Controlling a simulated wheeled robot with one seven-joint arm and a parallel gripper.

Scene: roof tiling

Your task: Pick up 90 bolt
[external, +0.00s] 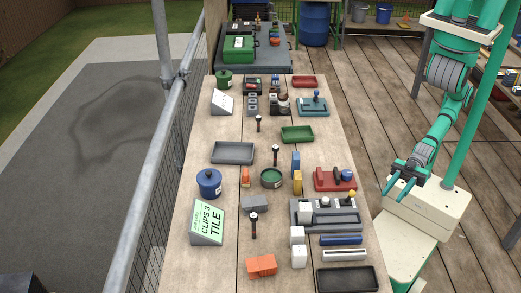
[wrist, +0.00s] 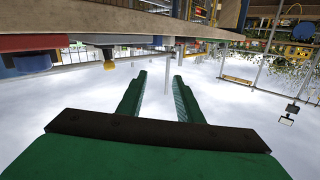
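Several dark-headed bolt-like pieces stand on the long wooden bench: one near the upper middle (external: 258,120), one at the centre (external: 276,150) and one lower left (external: 253,218). I cannot read a size on any of them, so I cannot tell which is the 90 bolt. My gripper (external: 395,194) is off the bench's right side, open and empty, apart from everything on the bench. In the wrist view its two green fingers (wrist: 159,78) are spread with nothing between them. That view is upside down and shows no bolt I can identify.
The bench (external: 225,275) holds a red block holder (external: 322,185), a grey tray (external: 232,153), a dark tray (external: 346,279), a green dish (external: 271,178), a blue pot (external: 209,182) and a "CLIPS 3 TILE" sign (external: 208,222). A metal railing (external: 150,185) runs along the left.

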